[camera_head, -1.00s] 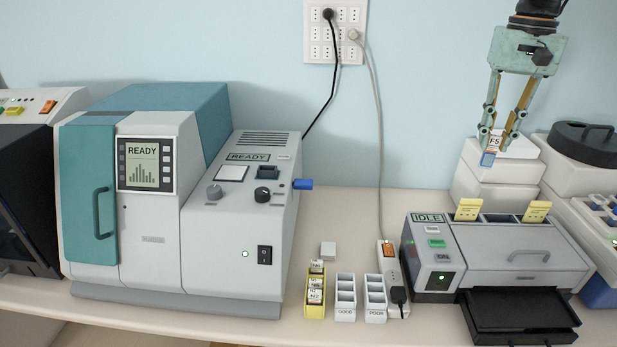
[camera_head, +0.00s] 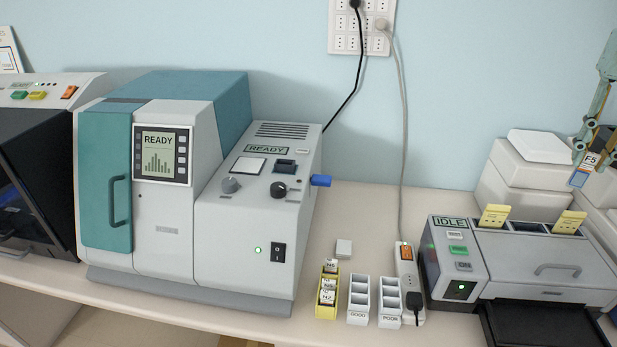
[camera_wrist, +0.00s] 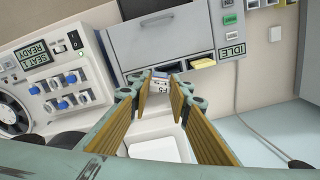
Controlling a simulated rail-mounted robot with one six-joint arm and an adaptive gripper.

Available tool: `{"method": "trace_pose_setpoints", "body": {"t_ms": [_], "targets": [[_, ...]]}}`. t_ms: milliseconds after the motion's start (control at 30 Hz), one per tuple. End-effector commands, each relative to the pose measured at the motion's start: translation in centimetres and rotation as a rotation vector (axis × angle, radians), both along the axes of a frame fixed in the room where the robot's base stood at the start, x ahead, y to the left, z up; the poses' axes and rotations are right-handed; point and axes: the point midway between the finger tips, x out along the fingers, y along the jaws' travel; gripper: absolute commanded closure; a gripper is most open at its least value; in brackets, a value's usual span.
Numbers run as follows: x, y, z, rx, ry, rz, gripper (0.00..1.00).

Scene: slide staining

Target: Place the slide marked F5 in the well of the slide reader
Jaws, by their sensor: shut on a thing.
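The slide marked F5 (camera_head: 585,168) is white with a blue end and hangs tilted from my gripper (camera_head: 594,150) at the right edge of the head view. In the wrist view my gripper (camera_wrist: 160,92) is shut on the slide (camera_wrist: 160,86), with its label between the fingertips. A teal and white machine (camera_head: 200,215) with a READY screen stands at the left. Its right-hand top carries a white square pad (camera_head: 249,170) and a small dark recess (camera_head: 285,167); I cannot tell for sure which is the well.
A stainer marked IDLE (camera_head: 545,258) holds two yellow racks (camera_head: 494,216) at the right. A yellow rack of slides (camera_head: 327,297) and white GOOD (camera_head: 358,297) and POOR (camera_head: 389,300) racks stand on the bench. A power strip (camera_head: 407,280) lies beside them. A blue knob (camera_head: 320,180) sticks out.

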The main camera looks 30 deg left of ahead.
Motion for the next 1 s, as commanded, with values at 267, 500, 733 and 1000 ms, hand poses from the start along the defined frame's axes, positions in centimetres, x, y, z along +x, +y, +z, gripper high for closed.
{"method": "trace_pose_setpoints", "body": {"t_ms": [267,500,733,1000], "targets": [[0.1,0.6,0.1,0.000,0.000,0.004,0.93],[0.5,3.6,0.3,0.000,0.000,0.025,0.93],[0.8,9.0,0.6,0.000,0.001,0.058,0.93],[0.7,16.2,0.9,-0.001,0.001,0.101,0.93]]}}
